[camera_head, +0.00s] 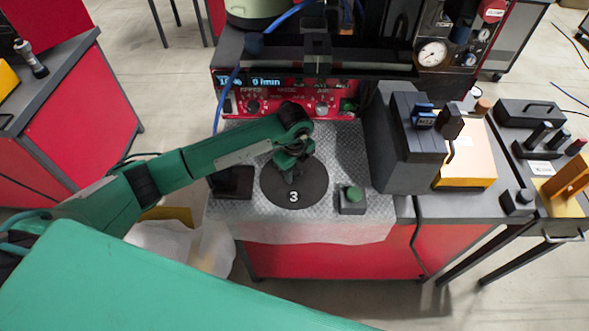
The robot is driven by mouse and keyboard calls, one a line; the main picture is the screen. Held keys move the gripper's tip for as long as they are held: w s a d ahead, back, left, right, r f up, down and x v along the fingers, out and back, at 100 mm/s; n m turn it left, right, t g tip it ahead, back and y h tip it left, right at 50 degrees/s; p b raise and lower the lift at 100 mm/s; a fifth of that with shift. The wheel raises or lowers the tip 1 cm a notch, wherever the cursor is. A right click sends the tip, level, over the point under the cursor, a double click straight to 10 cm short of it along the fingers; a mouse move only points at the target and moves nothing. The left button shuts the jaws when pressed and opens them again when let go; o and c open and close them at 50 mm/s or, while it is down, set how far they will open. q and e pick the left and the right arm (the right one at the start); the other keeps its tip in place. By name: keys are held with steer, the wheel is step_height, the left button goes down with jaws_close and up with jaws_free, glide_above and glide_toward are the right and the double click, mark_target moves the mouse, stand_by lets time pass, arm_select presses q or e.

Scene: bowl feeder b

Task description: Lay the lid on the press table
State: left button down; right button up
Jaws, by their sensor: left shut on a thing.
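A dark round disc marked 3, which I take as the lid (305,199), is in the middle of the head view. My left gripper (292,174) points down over its centre and appears shut on a grip there. The fingers hide the grip itself. The disc is over the grey patterned top of the red-fronted table (330,224). I cannot tell whether the disc touches that top. No label shows which table is the press table. My right gripper is not in view.
A small box with a green button (353,200) stands right of the disc, and a dark block (232,182) left of it. A red control panel (285,97) is behind. A grey machine block (404,145) and an orange-edged box (466,152) stand to the right.

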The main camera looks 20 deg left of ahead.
arm_select(q)
steer(key=c, duration=1.1)
jaws_free()
steer(key=shift+f, duration=0.1)
steer(key=shift+o, duration=0.2)
steer(key=shift+r, duration=0.45)
step_height(320, 180, up, 11)
steer(key=b, duration=0.2)
steer(key=shift+r, duration=0.2)
